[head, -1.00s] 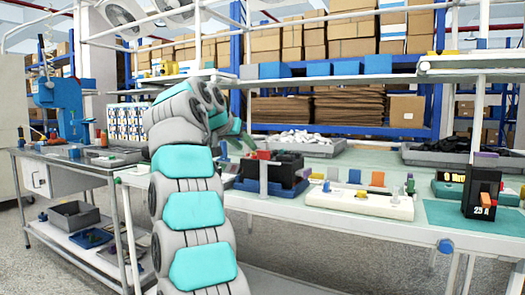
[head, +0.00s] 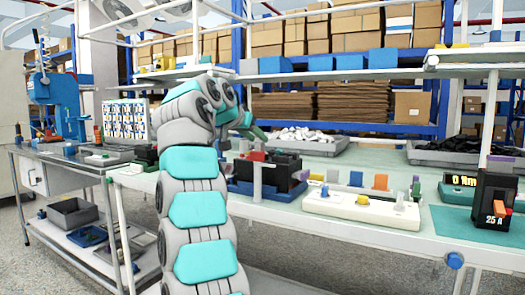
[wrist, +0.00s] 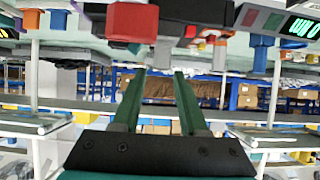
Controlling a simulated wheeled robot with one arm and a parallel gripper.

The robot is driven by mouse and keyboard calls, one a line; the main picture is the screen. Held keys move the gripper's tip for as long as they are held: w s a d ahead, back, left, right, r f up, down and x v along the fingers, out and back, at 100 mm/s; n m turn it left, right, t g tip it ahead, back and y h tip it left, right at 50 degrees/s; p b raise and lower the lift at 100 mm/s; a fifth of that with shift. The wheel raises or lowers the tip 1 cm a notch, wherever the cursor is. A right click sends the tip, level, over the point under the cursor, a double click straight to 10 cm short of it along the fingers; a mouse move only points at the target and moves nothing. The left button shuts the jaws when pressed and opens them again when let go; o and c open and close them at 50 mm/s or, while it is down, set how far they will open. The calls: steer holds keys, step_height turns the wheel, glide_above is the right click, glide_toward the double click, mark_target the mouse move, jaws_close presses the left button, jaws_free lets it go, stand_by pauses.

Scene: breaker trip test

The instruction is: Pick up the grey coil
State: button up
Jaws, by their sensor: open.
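I cannot pick out the grey coil for certain. My gripper (head: 252,133) is above the bench, left of the white block and over the black and blue bin. In the wrist view, which looks upside down, my gripper (wrist: 158,72) has two green fingers apart with nothing between them. A grey upright piece (wrist: 163,52) shows just beyond the fingertips.
A grey tray of white parts (head: 300,143) lies behind. A shelf (head: 350,75) runs above the bench.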

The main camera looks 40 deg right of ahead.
mark_target(264, 148)
steer(key=shift+a+f+p+x, duration=0.1)
steer(key=shift+f+p+x, duration=0.1)
steer(key=shift+x, duration=1.55)
steer(key=shift+a+f+p+x, duration=0.1)
steer(key=shift+a+f+x, duration=0.05)
steer(key=shift+x, duration=1.65)
jaws_close()
